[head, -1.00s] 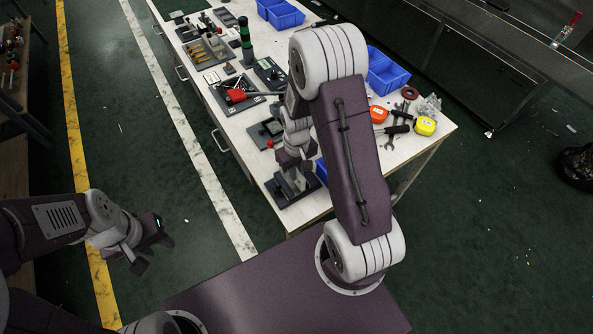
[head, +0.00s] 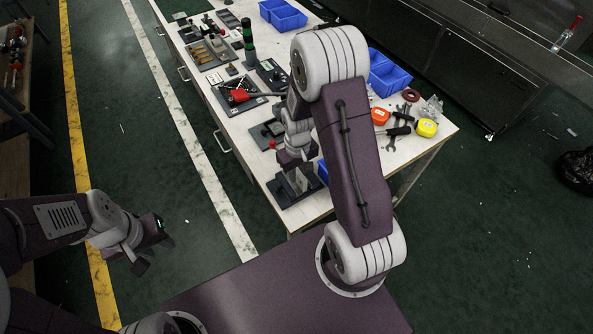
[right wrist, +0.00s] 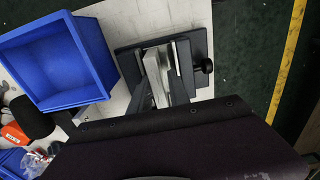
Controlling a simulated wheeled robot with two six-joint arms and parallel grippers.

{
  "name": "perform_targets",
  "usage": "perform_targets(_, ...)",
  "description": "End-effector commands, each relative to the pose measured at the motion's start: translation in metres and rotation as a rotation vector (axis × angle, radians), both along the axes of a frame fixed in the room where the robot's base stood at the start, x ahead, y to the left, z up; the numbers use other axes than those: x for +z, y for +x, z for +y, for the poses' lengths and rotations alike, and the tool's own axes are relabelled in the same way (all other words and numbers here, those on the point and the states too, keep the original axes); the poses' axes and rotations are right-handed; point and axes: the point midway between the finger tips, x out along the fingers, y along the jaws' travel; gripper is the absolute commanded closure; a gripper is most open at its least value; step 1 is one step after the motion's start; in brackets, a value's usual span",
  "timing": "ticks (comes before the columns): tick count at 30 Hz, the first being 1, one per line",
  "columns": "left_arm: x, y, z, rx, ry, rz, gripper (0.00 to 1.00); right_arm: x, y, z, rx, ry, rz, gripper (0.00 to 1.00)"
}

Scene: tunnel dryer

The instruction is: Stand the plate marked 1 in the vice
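The dark vice (head: 278,197) stands at the near corner of the bench; the right wrist view shows it with its black knob (right wrist: 207,66). A pale grey plate (head: 298,182) stands on edge at the vice jaws, and it also shows in the right wrist view (right wrist: 155,76). No number is readable on it. My right gripper (head: 294,163) is just above the vice and plate, pointing down. My arm hides part of it, and its finger gap is unclear. My left gripper (head: 152,250) is open and empty over the floor, left of the bench.
A blue bin (right wrist: 62,62) lies close beside the vice. The floor left of the bench is clear.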

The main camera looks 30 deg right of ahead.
Motion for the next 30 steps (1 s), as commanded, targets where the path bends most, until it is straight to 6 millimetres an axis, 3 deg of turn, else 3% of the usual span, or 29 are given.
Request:
perform_targets(4,0.005,0.000,0.000,0.000,0.000,0.000,0.64,0.018,-0.003,0.000,-0.001,0.000,0.007,0.64)
perform_targets(9,0.011,0.000,0.000,0.000,0.000,0.000,0.64,0.067,-0.002,0.000,-0.001,0.000,0.002,0.64)
perform_targets(15,0.016,0.000,0.000,0.000,0.000,0.000,0.64,0.110,-0.002,0.000,0.000,0.000,0.002,0.64)
perform_targets(23,0.017,0.000,0.000,0.000,0.000,0.000,0.64,0.126,-0.003,0.001,0.000,0.001,0.005,0.64)
perform_targets(26,0.017,0.000,0.000,0.000,0.000,0.000,0.64,0.128,-0.020,0.015,-0.015,0.003,-0.016,0.64)
perform_targets(30,0.017,0.000,0.000,0.000,0.000,0.000,0.64,0.127,-0.066,0.042,-0.068,0.015,-0.073,0.64)
